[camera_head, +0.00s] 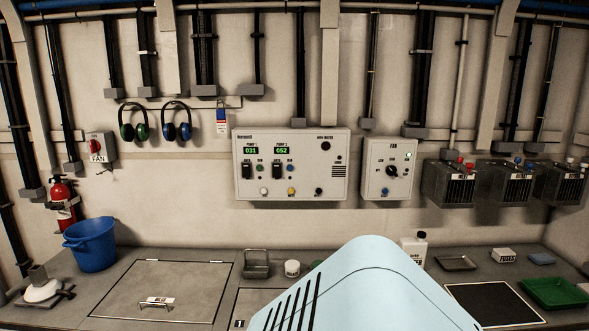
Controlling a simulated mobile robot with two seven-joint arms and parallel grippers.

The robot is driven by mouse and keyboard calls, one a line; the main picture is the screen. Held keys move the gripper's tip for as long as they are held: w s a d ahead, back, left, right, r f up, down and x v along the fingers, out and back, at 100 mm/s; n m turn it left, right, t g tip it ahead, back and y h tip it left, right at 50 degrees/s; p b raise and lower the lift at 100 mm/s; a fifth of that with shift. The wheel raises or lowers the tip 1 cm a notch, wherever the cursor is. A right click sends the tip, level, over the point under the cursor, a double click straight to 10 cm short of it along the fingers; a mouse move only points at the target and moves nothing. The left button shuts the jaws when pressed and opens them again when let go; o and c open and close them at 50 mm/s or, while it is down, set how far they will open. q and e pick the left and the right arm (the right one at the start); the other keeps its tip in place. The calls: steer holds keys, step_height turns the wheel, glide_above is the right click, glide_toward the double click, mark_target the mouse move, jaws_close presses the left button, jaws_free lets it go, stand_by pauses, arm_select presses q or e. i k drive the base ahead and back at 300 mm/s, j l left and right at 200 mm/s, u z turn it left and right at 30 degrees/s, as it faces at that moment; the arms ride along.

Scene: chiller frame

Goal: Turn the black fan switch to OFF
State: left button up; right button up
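The black fan switch (392,171) is a round knob in the middle of a pale wall box (373,151) labelled FAN. Small position labels surround the knob, too small to read surely. A light mark on the knob seems to point up and to the right, but I cannot tell its exact setting. A small green lamp (408,156) is lit at the box's upper right, and a blue button (384,191) sits below the knob. Neither of my grippers is in view, and nothing touches the knob.
A larger pump panel (293,131) hangs left of the fan box; dark terminal boxes (449,185) hang right. A separate red switch (96,147) labelled FAN is far left. The bench below carries a blue bucket (91,246), a white bottle (413,248) and a green tray (553,294).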

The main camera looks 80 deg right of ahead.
mark_target(391, 171)
steer(key=k+z, duration=0.15)
steer(key=z, duration=3)
